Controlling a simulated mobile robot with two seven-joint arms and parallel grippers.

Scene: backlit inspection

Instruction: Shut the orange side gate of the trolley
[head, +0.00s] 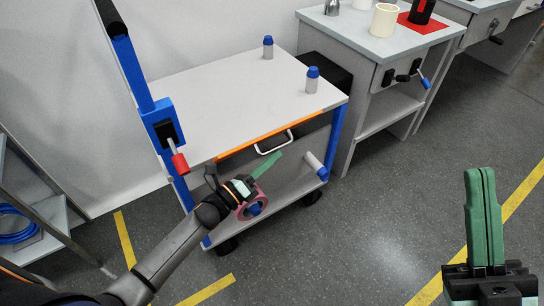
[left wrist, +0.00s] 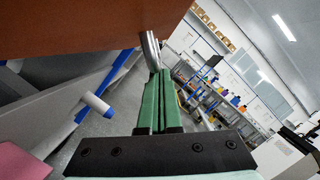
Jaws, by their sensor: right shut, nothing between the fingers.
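The trolley (head: 225,105) has a pale top and blue posts. Its orange side gate (head: 240,147) shows in the head view as a thin orange strip along the top's near edge, with a pale bar handle (head: 274,145). In the left wrist view the gate (left wrist: 70,25) is a broad orange-brown panel at upper left, and its handle (left wrist: 150,48) is metal. My left gripper (head: 265,165) has its green fingers together, tips close below the handle; contact is unclear. The fingers also show together in the left wrist view (left wrist: 160,95). My right gripper (head: 484,215) is shut and empty at lower right, away from the trolley.
Two blue-capped bottles (head: 268,47) (head: 312,80) stand on the trolley top. A red-handled lever (head: 178,160) is on its left blue post. A workbench (head: 385,45) stands at the right, a shelf rack (head: 50,215) at the left. Grey floor between trolley and right gripper is clear.

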